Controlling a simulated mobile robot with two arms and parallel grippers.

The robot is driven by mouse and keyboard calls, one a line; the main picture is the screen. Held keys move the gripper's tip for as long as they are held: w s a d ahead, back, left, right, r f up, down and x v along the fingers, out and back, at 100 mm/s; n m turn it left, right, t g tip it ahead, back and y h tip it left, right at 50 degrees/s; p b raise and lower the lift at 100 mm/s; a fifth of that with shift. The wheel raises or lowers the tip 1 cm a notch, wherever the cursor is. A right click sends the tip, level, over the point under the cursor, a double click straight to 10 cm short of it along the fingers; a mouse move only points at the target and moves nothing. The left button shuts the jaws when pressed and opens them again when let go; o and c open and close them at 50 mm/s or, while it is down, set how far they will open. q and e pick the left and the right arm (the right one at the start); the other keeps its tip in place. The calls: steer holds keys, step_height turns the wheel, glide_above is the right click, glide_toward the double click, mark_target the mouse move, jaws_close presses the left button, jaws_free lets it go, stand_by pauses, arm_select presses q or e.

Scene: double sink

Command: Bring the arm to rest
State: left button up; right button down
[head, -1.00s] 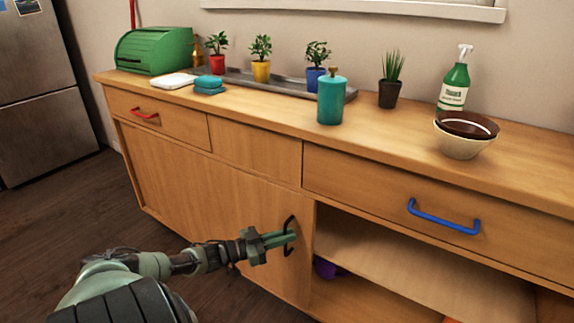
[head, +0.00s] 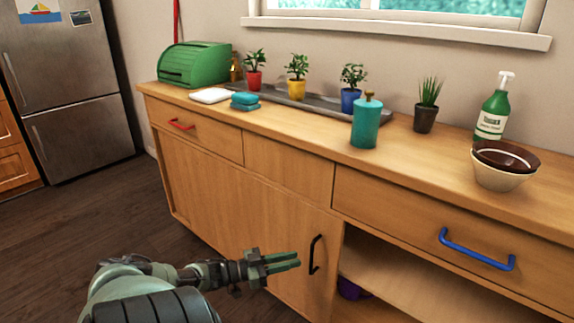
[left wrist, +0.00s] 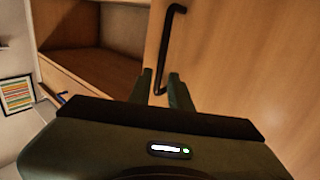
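My left gripper (head: 298,261) is open and empty in front of the sliding cabinet door (head: 225,198). Its green fingertips are a little apart from the black door handle (head: 315,254), to its left in the head view. In the left wrist view the two fingers (left wrist: 162,90) have a gap between them, and the black handle (left wrist: 165,50) stands beyond it. The door is pushed to the left and the right part of the cabinet is open. My right gripper is not in view.
The open compartment (head: 420,285) has a shelf and a purple item (head: 350,289) below it. The countertop holds a teal dispenser (head: 366,122), potted plants, stacked bowls (head: 504,165) and a green bread box (head: 195,64). A blue drawer handle (head: 476,250) sticks out at right. Floor at left is clear.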

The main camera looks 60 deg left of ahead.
arm_select(q)
steer(key=shift+s+a, duration=0.1)
steer(key=shift+s, duration=0.4)
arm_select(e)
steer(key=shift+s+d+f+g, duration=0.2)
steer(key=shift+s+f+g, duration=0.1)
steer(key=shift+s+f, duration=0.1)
